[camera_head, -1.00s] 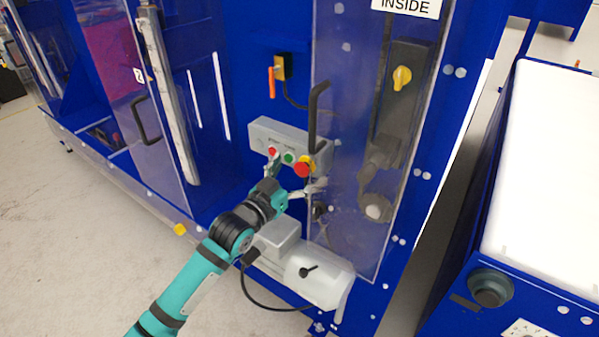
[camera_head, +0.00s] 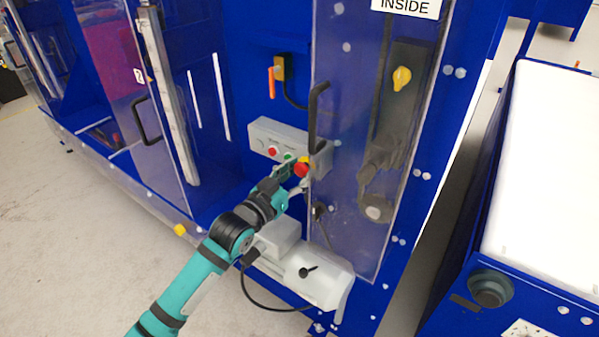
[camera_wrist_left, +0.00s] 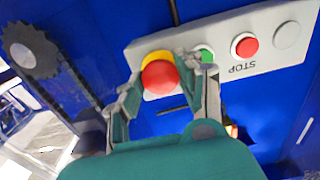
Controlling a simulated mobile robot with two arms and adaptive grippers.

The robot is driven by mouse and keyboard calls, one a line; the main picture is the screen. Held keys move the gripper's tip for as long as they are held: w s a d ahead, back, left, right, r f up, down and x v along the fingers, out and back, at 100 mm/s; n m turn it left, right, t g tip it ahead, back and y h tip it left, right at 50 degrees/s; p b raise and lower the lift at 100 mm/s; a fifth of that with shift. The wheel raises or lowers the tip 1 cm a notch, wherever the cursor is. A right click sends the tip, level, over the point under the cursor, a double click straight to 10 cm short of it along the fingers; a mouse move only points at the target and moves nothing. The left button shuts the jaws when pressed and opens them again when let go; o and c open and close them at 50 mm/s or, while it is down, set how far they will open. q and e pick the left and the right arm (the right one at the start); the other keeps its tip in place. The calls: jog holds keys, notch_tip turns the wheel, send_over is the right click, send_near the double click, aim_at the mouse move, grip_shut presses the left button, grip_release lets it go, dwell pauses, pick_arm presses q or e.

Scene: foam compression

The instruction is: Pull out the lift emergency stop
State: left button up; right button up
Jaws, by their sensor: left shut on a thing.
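The emergency stop is a red mushroom button (camera_head: 301,170) on a yellow base, at the right end of a grey control box (camera_head: 262,130). My left gripper (camera_head: 291,177) is at this button, its fingers on either side of it. In the left wrist view the red button (camera_wrist_left: 159,77) sits between the two fingertips of my left gripper (camera_wrist_left: 166,80), which are shut on it. The yellow base (camera_wrist_left: 157,57) shows behind it. The grey box (camera_wrist_left: 226,38) also carries a green button (camera_wrist_left: 206,54) and a flat red button (camera_wrist_left: 244,46) by the word STOP. My right gripper is not in view.
A clear door with a black handle (camera_head: 317,116) stands just right of the button. A grey motor housing (camera_head: 318,275) lies below my left arm. An orange-handled switch (camera_head: 273,82) is above the box. Open floor (camera_head: 70,240) lies to the left.

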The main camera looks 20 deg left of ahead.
pick_arm(q)
grip_shut()
jog(key=shift+s, duration=0.2)
jog(key=o, duration=1.1)
grip_release()
jog(key=shift+s+a, duration=0.2)
jog(key=o, duration=0.9)
jog(key=shift+w+d, duration=0.1)
jog(key=shift+c, duration=0.2)
jog(key=shift+p, duration=0.3)
